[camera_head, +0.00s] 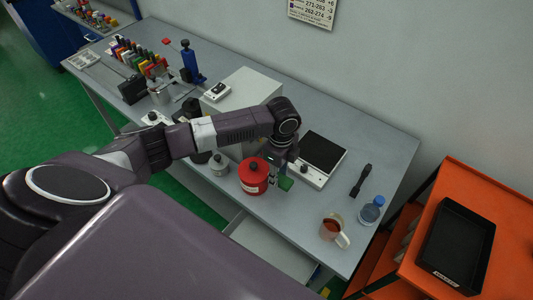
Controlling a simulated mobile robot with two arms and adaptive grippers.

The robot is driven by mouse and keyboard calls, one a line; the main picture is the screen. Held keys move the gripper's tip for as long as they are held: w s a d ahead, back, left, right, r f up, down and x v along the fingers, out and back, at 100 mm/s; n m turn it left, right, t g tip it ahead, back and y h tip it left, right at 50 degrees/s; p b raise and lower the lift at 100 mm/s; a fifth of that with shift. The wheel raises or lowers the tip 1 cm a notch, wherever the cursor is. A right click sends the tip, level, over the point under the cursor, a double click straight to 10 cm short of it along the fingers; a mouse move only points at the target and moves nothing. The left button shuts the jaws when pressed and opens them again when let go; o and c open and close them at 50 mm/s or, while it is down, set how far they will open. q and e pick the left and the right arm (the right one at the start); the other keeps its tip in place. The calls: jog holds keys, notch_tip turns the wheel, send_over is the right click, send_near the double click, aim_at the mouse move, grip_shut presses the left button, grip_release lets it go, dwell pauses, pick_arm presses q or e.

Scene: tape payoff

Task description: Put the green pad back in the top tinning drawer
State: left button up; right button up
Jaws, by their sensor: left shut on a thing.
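My left gripper (287,173) is shut on a small green pad (286,184) and holds it near the front of the bench, just right of the red container. The fingers show small and partly hidden by the wrist, so their exact grip is hard to see. A pale drawer (268,250) stands pulled out under the bench's front edge, below and left of the pad. The part of it that shows looks empty; my own body hides its lower left. I cannot read a label on it. My right gripper is not in view.
The red container (253,178) and a small pale jar (218,165) stand by the front edge. A scale with a dark plate (322,152) lies behind the gripper. An orange cart (490,200) holds a black tray (457,285).

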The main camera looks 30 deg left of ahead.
pick_arm(q)
jog(key=s+a+f+b, duration=0.1)
jog(key=s+a+f, duration=0.15)
jog(key=s, duration=0.65)
jog(key=s+a+f+b, duration=0.1)
jog(key=s+f, duration=0.2)
jog(key=s, duration=0.5)
jog(key=s+r+b, duration=0.1)
jog(key=s+r, duration=0.2)
jog(key=s, duration=0.4)
jog(key=s+r+b, duration=0.1)
jog(key=s+r, duration=0.1)
jog(key=s, duration=0.5)
jog(key=shift+m, duration=0.3)
jog(key=f+b, duration=0.1)
jog(key=f, duration=0.4)
jog(key=f+b, duration=0.1)
jog(key=f, duration=0.4)
jog(key=f+b, duration=0.1)
jog(key=f, duration=0.4)
jog(key=shift+s+d+f+b, duration=0.15)
jog(key=shift+s+d+b, duration=0.1)
jog(key=shift+b, duration=0.1)
jog(key=shift+f, duration=2.35)
